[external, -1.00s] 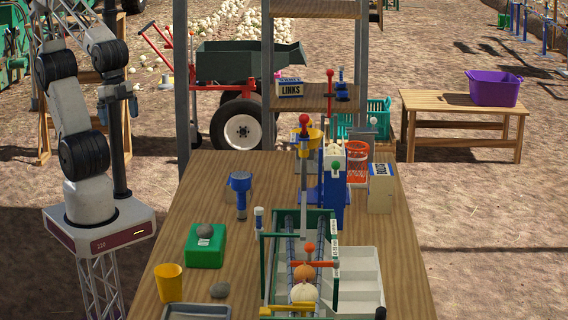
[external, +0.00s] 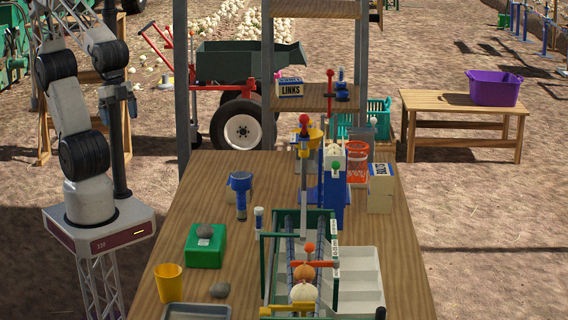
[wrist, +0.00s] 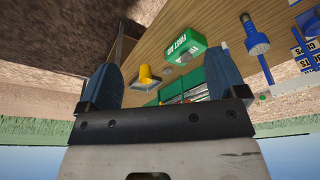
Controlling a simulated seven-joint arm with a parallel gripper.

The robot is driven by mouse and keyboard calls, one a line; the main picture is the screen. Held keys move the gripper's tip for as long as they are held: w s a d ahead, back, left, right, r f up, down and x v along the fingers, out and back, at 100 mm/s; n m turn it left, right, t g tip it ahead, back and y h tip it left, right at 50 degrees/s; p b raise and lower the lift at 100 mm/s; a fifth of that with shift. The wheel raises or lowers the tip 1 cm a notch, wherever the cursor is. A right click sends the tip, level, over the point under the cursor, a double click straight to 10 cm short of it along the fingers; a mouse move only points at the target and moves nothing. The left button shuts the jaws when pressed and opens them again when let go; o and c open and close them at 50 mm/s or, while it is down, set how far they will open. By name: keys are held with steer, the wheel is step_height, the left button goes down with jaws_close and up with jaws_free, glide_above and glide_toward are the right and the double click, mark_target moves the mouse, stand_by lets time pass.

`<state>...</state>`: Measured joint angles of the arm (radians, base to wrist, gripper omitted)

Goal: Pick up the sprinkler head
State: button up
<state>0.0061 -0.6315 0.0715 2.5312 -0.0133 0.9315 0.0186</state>
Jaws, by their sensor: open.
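My gripper (wrist: 160,82) shows in the wrist view with its two blue fingers wide apart and nothing between them. I cannot tell for sure which thing is the sprinkler head. A small blue fitting (external: 342,91) stands upright on the shelf beside a red-topped piece (external: 330,88). A blue, wide-headed tool like a torch (external: 241,186) stands on the table; it also shows in the wrist view (wrist: 256,42). My gripper is well away from the tabletop.
A green first-aid box (external: 204,251) with a stone on it, a yellow cup (external: 169,283) and a grey tray (external: 197,313) stand at the table's left. A green-framed sorter (external: 264,262) holds onions. Grey posts (external: 182,80) carry the shelf (external: 312,103).

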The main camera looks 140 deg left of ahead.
steer(key=w+a+f+n+t, duration=0.1)
steer(key=w+f, duration=0.1)
steer(key=w, duration=0.3)
steer(key=w+a+f+t, duration=0.2)
steer(key=w+f, duration=0.1)
steer(key=w, duration=0.1)
steer(key=n+t+y, duration=0.5)
steer(key=n+y, duration=0.2)
steer(key=y, duration=0.1)
glide_toward(235, 174)
steer(key=x, duration=0.4)
steer(key=shift+f, duration=0.1)
steer(key=shift+x, duration=1.2)
steer(key=shift+w+a, duration=0.1)
